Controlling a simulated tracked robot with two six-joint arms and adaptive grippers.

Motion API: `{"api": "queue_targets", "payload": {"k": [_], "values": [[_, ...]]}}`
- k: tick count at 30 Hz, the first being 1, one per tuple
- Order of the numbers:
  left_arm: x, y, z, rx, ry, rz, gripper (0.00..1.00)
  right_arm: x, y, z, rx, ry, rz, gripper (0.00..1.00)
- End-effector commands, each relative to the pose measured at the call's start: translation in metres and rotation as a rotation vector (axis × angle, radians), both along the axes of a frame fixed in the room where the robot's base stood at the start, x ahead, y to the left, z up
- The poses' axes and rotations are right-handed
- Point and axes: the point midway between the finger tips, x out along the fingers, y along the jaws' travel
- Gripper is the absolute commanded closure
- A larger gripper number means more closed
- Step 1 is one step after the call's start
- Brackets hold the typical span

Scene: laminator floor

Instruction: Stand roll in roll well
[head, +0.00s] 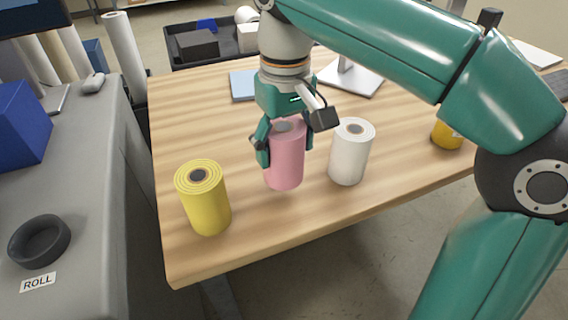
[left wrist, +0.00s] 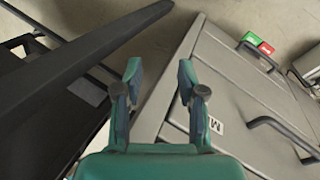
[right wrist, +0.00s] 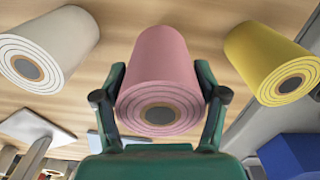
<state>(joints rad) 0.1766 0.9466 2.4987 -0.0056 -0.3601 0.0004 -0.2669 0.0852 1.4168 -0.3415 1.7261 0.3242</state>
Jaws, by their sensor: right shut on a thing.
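A pink roll (head: 284,167) is upright at the wooden table, between a yellow roll (head: 204,197) on its left and a white roll (head: 350,152) on its right. My right gripper (head: 283,145) comes from above and is shut on the pink roll, which also shows between the fingers in the right wrist view (right wrist: 162,70). I cannot tell whether the roll touches the table. The roll well, a dark round ring (head: 39,241), sits on the grey surface at the left by a ROLL label (head: 38,282). My left gripper (left wrist: 158,80) is open and empty in the left wrist view.
The wooden table (head: 190,125) has a gap to the grey machine (head: 95,215) on its left. A blue box (head: 18,125) stands behind the well. A yellow container (head: 447,134) and a monitor stand (head: 350,78) are on the table. A black crate (head: 185,62) is behind it.

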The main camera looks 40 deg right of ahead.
Motion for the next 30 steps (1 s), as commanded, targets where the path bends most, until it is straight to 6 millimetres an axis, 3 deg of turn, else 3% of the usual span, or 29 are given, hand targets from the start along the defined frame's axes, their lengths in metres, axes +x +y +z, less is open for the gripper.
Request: {"api": "queue_targets", "payload": {"k": [5,9,22,23,27,30], "values": [[0.0,0.0,-0.004,0.0,0.0,0.0,0.6,-0.001,-0.001,-0.025,0.0,0.003,-0.001,0.72],[0.0,0.0,0.003,0.0,0.0,0.0,0.6,-0.001,0.0,-0.032,0.0,0.001,-0.001,0.72],[0.0,0.0,-0.001,0.0,0.0,0.0,0.6,-0.001,-0.001,-0.04,0.001,-0.001,-0.002,0.72],[0.0,0.0,0.0,0.0,0.0,0.0,0.6,-0.001,-0.001,-0.038,0.0,0.0,-0.002,0.24],[0.0,0.0,0.0,0.0,0.0,0.0,0.6,-0.001,-0.001,-0.038,0.0,0.0,-0.002,0.03],[0.0,0.0,0.0,0.0,0.0,0.0,0.6,-0.001,-0.001,-0.038,0.0,0.0,-0.002,0.03]]}}
